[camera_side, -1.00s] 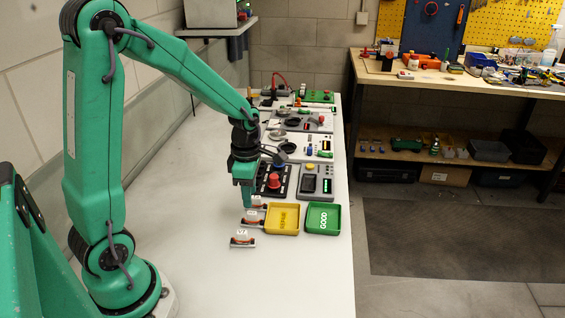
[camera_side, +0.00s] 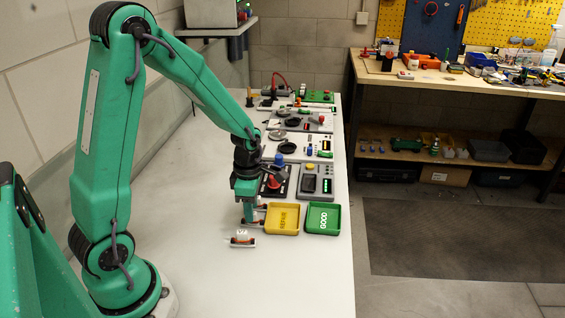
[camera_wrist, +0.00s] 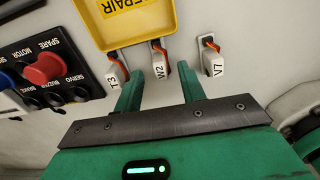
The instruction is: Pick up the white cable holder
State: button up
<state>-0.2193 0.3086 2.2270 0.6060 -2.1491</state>
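Three small white holders with orange-brown cable on them stand in a row on the bench beside the yellow tray. They are labelled T3 (camera_wrist: 115,75), W2 (camera_wrist: 159,66) and V7 (camera_wrist: 213,63); I cannot tell which one the task means. My gripper (camera_wrist: 159,70) is open, with W2 between its fingertips and T3 just outside the left finger. V7 lies to the right of the right finger. In the side view my gripper (camera_side: 249,220) points down over the middle holder and hides much of it, while V7 (camera_side: 240,239) stands clear in front.
The yellow REPAIR tray (camera_side: 283,233) is right beside the row, and the green GOOD tray (camera_side: 322,232) is to its right. A black panel with a red button (camera_wrist: 47,68) is close on the left. The white bench is clear toward the front.

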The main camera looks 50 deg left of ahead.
jog(key=shift+f, duration=1.5)
grip_shut()
